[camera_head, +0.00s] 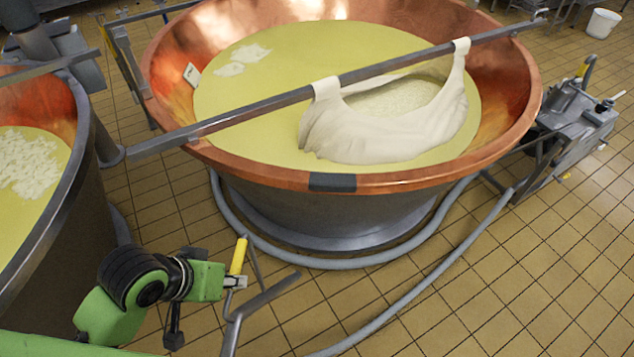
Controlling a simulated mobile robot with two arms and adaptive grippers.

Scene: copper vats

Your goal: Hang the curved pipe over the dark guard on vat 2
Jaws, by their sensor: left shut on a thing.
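The middle copper vat (518,118) holds pale yellow liquid. A short dark guard (332,182) sits on its front rim, with nothing hanging over it. My left gripper (239,282), on a green and black arm, is in front of this vat, lower and to the left of the guard. It is shut on a grey bent pipe (264,296), which has a yellow part (238,255) beside the fingers. The pipe is held apart from the vat, and its lower end runs toward the bottom of the picture. My right gripper is not in view.
A long grey bar (240,113) crosses above the vat, with a white cloth (385,137) slung from it. Another vat (78,165) stands at the left. Grey hoses (452,262) curve over the tiled floor. A grey machine (572,128) stands at the right, a white bucket (602,23) behind.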

